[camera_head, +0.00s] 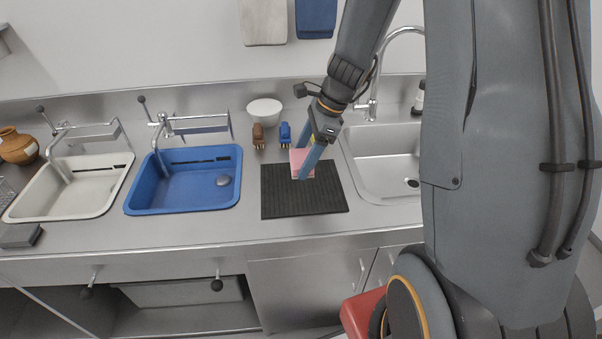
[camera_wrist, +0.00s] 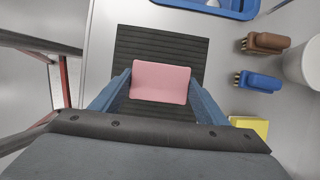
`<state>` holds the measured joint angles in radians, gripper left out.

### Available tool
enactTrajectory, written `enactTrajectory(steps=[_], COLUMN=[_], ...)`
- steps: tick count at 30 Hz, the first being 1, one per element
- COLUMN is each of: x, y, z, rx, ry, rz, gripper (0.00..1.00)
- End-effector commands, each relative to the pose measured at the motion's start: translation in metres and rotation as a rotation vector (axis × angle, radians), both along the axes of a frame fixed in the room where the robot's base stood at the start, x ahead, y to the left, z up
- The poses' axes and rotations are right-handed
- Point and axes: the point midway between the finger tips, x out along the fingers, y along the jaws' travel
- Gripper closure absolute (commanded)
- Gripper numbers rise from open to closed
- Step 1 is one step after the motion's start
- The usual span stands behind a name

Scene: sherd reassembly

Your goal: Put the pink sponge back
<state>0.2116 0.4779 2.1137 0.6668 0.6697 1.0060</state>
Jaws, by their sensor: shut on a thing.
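The pink sponge (camera_head: 301,161) is between the two blue fingers of my gripper (camera_head: 308,165), which is shut on it. In the wrist view the sponge (camera_wrist: 160,82) shows whole between the fingertips of my gripper (camera_wrist: 160,88). Behind it lies a black ribbed mat (camera_head: 280,200), also seen in the wrist view (camera_wrist: 160,42). The sponge appears over the back part of the mat; I cannot tell whether it touches the mat.
A brown brush (camera_head: 258,136) and a blue brush (camera_head: 285,134) stand behind the mat, near a white bowl (camera_head: 265,112). A yellow block (camera_wrist: 250,126) lies close by. A blue basin (camera_head: 183,180) is left, a steel sink (camera_head: 385,165) right. The mat's front is clear.

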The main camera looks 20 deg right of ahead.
Motion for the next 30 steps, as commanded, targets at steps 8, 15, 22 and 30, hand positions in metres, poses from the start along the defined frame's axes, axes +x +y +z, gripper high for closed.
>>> enactTrajectory(steps=[8, 15, 22, 30], x=[0.0, -0.001, 0.0, 0.0], y=[0.0, 0.001, 0.002, 0.002], z=[-0.027, -0.058, -0.063, -0.066], rx=[0.0, 0.0, -0.001, -0.001], ry=[0.001, 0.002, -0.002, -0.001], rz=[0.0, 0.003, 0.003, 0.004], gripper=[0.53, 0.53, 0.53, 0.29])
